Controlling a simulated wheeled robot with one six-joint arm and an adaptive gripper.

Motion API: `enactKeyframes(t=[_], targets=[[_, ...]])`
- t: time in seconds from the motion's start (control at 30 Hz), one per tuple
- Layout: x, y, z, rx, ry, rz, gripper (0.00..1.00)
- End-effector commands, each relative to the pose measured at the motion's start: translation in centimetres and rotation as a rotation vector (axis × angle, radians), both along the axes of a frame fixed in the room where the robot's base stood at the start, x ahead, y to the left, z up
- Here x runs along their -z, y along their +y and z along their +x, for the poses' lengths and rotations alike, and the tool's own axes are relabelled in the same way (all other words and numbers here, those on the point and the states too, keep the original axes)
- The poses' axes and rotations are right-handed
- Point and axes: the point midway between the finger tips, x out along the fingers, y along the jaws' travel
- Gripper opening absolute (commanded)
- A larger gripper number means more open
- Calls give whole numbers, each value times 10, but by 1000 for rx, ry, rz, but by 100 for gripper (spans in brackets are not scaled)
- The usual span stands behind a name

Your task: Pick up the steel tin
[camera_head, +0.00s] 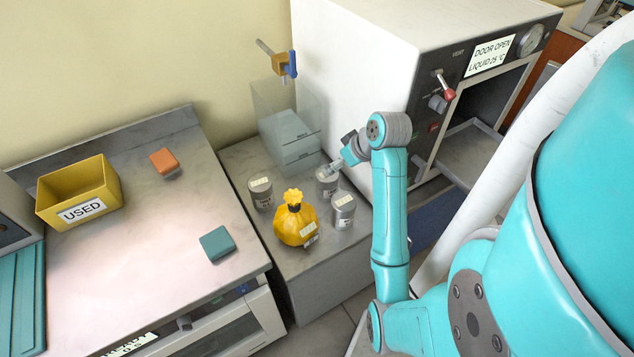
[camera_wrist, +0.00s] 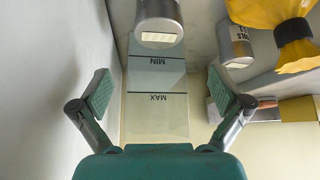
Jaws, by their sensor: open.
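Three steel tins with pale labels stand on the low grey bench in the head view: a left tin (camera_head: 261,194), a back right tin (camera_head: 327,187) and a front right tin (camera_head: 343,213). My gripper (camera_head: 335,167) is close above the back right tin, and partly covers its top. In the wrist view my gripper (camera_wrist: 161,92) is open, its two green-padded fingers wide apart with nothing between them. One tin (camera_wrist: 158,17) lies ahead of the gap, near the top edge. Another tin (camera_wrist: 235,44) shows to its right. I cannot tell which of the alike tins the task means.
The left bench holds a yellow USED bin (camera_head: 78,190), an orange block (camera_head: 163,161) and a teal block (camera_head: 217,244).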

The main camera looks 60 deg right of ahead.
Motion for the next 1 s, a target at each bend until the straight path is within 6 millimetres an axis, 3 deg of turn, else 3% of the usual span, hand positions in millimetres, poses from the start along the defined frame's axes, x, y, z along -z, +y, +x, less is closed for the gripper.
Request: enactKeyframes(t=[0.23, 0.5, 0.8, 1.0], targets=[[32, -5, 18, -1, 3, 4, 100], [48, -9, 27, -1, 0, 2, 100], [84, -16, 42, -1, 0, 2, 100], [90, -18, 47, 0, 0, 0, 100]])
